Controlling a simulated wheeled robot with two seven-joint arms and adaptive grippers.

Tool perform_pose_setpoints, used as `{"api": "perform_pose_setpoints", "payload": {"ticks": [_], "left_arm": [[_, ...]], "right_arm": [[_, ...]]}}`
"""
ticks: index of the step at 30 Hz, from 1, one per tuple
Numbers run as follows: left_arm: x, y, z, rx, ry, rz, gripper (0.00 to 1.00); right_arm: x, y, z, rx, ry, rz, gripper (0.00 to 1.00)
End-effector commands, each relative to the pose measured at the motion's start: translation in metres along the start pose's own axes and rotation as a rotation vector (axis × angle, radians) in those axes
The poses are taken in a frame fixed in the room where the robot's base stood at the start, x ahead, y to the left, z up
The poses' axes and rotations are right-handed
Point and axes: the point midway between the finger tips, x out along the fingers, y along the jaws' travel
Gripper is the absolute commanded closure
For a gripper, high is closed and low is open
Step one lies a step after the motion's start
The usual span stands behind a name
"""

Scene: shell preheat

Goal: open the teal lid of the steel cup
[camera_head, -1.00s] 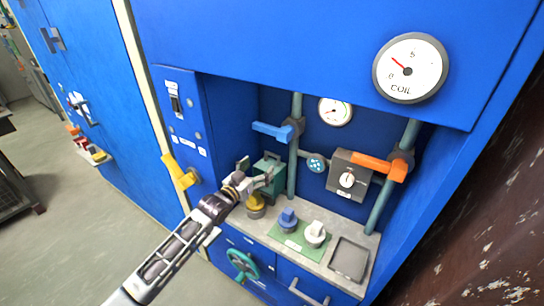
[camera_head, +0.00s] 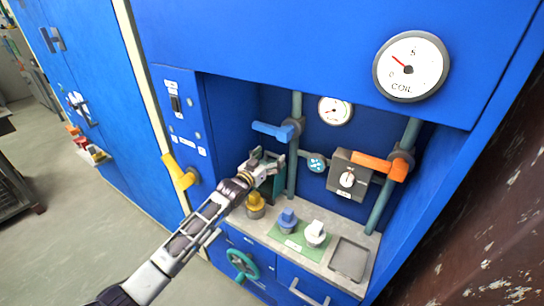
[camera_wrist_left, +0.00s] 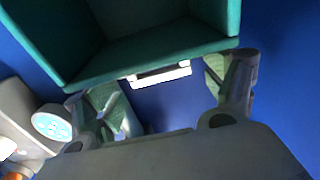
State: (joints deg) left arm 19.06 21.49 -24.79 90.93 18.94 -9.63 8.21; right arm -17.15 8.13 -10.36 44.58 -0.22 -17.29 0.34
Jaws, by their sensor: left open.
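A teal box-like part (camera_head: 279,186) sits in the blue recess, mostly hidden behind my left gripper (camera_head: 268,166). In the left wrist view this teal part (camera_wrist_left: 150,52) fills the top, with an open hollow and a white tab (camera_wrist_left: 160,75) at its near edge. My left gripper (camera_wrist_left: 168,95) is open, its fingers spread to either side below the tab. I cannot tell whether they touch the teal part. I cannot make out a steel cup or tell whether this part is its lid. My right gripper is not in view.
A yellow knob (camera_head: 255,203), a blue knob (camera_head: 288,217) and a white knob (camera_head: 315,232) stand on the grey shelf, beside a tray (camera_head: 349,258). Pipes with a blue handle (camera_head: 271,131) and an orange handle (camera_head: 378,166) flank the recess. A grey box (camera_head: 346,172) sits between them.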

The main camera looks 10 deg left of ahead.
Motion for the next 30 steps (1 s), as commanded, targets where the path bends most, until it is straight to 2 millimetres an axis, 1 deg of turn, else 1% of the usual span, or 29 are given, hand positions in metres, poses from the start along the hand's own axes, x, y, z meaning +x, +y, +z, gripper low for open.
{"api": "perform_pose_setpoints", "payload": {"ticks": [3,9,20,23,30], "left_arm": [[0.009,0.000,-0.001,-0.001,0.001,0.000,0.16],[0.017,0.000,0.000,0.000,0.000,0.000,0.16],[0.018,0.000,0.000,0.000,0.000,0.000,0.16],[0.018,0.000,0.000,0.001,0.000,0.000,0.26],[0.018,0.000,0.000,0.000,0.000,0.000,0.57]], "right_arm": [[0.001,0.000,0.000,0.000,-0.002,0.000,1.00],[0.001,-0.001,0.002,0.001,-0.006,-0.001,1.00],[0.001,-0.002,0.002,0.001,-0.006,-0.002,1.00],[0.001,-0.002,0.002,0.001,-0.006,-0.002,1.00],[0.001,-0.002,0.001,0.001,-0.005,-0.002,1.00]]}}
